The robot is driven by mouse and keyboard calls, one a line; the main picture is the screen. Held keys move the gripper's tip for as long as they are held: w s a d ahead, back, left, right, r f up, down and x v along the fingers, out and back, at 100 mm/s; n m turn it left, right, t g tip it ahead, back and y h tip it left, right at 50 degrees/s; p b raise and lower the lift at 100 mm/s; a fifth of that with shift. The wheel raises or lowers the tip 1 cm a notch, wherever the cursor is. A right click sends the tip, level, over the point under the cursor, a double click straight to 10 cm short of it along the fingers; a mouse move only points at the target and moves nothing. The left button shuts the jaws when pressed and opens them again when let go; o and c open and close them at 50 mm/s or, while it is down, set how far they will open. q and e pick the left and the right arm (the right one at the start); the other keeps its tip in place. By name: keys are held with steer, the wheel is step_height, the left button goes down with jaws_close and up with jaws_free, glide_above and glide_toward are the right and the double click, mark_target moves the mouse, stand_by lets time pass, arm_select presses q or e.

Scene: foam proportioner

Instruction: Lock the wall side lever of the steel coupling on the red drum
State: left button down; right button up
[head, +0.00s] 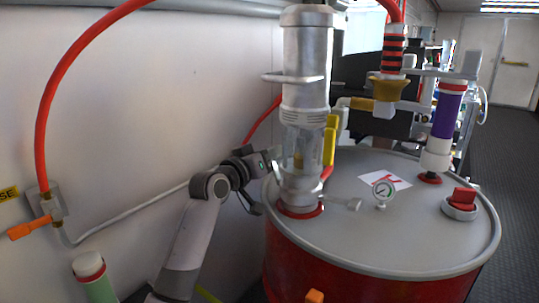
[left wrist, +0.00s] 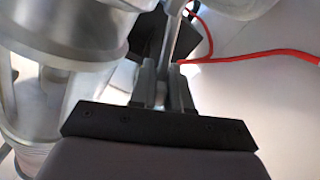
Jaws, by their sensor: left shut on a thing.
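The steel coupling (head: 300,188) stands at the foot of the clear and metal column on the lid of the red drum (head: 380,285). One lever (head: 343,204) sticks out from it to the right, low over the lid. My left gripper (head: 268,166) is at the coupling's wall side, its fingertips mostly hidden. In the left wrist view the gripper (left wrist: 166,88) is shut on a slim grey metal bar, the wall side lever (left wrist: 175,40), which runs up between the fingers. The coupling's metal body (left wrist: 70,50) fills the left of that view. My right gripper is not in view.
The white wall (head: 150,110) is close on the left, with a red hose and an orange-handled valve (head: 35,225). A red hose (left wrist: 260,55) runs behind the lever.

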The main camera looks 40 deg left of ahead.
arm_select(q)
steer(key=shift+d+r+m+p, duration=0.25)
steer(key=shift+m+p, duration=0.15)
steer(key=shift+p, duration=0.15)
steer(key=shift+d+m+p, duration=0.25)
steer(key=shift+m+p, duration=0.15)
steer(key=shift+p, duration=0.1)
steer(key=c, duration=1.2)
jaws_free()
steer(key=shift+o, duration=0.2)
steer(key=shift+f, duration=0.1)
